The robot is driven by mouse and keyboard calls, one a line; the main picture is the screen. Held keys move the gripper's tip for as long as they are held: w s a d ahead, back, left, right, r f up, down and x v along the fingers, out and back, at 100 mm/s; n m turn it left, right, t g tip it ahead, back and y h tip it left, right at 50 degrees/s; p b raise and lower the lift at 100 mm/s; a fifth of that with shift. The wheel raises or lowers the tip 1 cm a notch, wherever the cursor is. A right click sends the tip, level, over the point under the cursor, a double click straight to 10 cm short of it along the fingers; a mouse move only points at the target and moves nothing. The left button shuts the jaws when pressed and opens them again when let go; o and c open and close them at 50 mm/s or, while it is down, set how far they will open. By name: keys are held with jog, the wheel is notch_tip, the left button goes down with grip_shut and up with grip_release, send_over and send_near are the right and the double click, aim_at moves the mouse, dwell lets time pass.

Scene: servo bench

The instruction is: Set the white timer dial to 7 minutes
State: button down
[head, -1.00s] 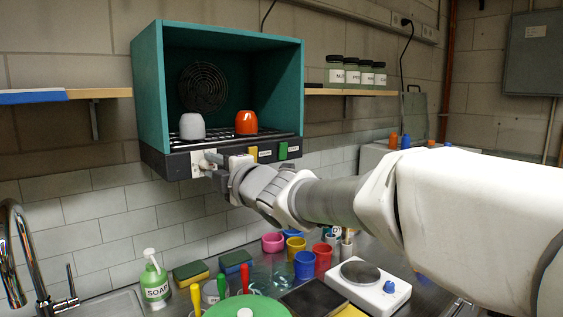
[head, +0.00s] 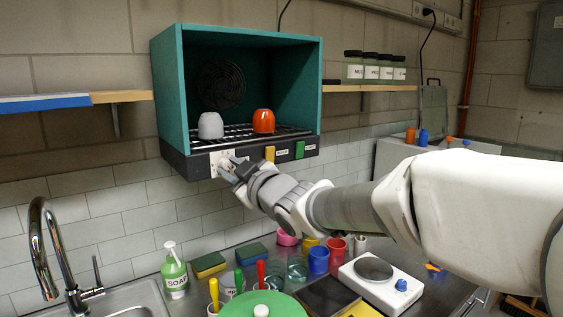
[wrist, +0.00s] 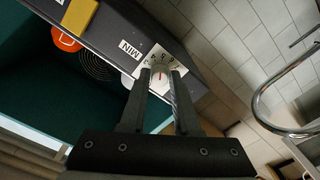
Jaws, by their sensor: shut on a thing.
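The white timer dial (wrist: 160,74) sits on a white number plate (wrist: 178,53) on the dark front strip of the teal cabinet (head: 236,100). A red pointer line shows on the dial's face. The numbers around it are too small to read surely. My gripper (wrist: 160,73) is shut on the dial, one finger on each side. In the head view my gripper (head: 226,163) is at the plate (head: 217,165) and mostly hides the dial. A label reading MIN (wrist: 129,50) is beside the plate.
A yellow tab (head: 269,154) and a green tab (head: 299,150) are right of the dial. A white cup (head: 210,126) and an orange cup (head: 263,121) stand on the rack above. The counter below holds a soap bottle (head: 174,270), sponges, cups and a hotplate (head: 380,285).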

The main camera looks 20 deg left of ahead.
jog(key=m+p, duration=0.3)
jog(key=m, duration=0.3)
jog(key=m+p, duration=0.2)
jog(key=m, duration=0.4)
jog(key=shift+s+a+m+p, duration=0.1)
jog(key=shift+m+p, duration=0.2)
dwell(0.4)
jog(key=c, duration=0.7)
grip_release()
jog(key=shift+o, duration=0.2)
jog(key=p+v, duration=0.5)
jog(key=v, duration=1.2)
jog(key=shift+d, duration=0.2)
